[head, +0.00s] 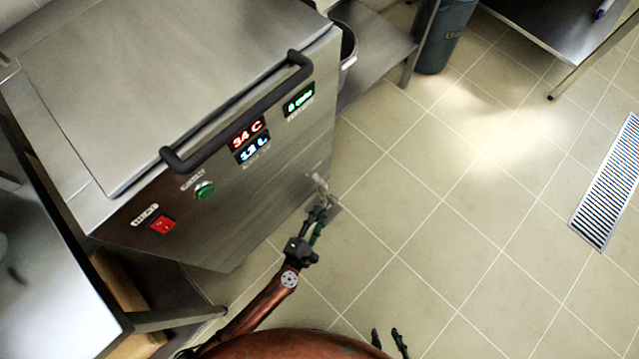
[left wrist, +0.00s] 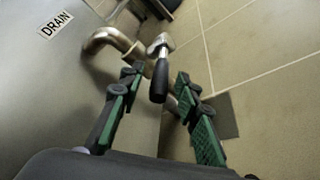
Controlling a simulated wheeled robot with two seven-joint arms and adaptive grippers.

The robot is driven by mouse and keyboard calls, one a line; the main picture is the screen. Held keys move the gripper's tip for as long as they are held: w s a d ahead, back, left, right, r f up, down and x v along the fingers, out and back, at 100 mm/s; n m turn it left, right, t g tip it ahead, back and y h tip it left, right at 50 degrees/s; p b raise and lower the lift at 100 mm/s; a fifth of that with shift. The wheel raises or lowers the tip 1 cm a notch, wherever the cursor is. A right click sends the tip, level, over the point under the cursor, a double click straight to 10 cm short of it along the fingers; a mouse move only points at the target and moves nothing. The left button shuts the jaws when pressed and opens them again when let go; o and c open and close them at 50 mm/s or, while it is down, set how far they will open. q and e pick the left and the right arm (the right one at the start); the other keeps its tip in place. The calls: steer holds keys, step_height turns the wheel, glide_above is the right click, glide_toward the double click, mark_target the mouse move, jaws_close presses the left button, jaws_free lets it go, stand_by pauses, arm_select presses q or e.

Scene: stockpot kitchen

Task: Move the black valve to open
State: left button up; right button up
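The black valve handle (left wrist: 160,80) hangs from a metal valve body (left wrist: 161,45) on the drain pipe (left wrist: 115,42), next to a DRAIN label (left wrist: 56,24). In the left wrist view my left gripper (left wrist: 159,76) is open, with the handle showing between its green-padded fingers and a gap visible on each side. I cannot tell how deep the handle sits between them. In the head view my left gripper (head: 318,214) is at the pipe low on the cooker's front, hiding much of the valve. My right gripper (head: 387,338) is open and empty at the bottom edge.
The steel cooker (head: 150,70) has a dark bar handle (head: 240,112), lit displays (head: 248,132), a green button (head: 204,190) and a red switch (head: 162,225). A steel table (head: 50,290) stands at lower left. The tiled floor (head: 450,200) to the right is clear, with a drain grate (head: 610,185).

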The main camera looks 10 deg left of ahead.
arm_select(q)
steer(key=shift+w+d+f, duration=0.1)
steer(key=shift+w+d, duration=0.1)
steer(key=shift+w, duration=0.3)
steer(key=shift+c, duration=0.2)
jaws_close()
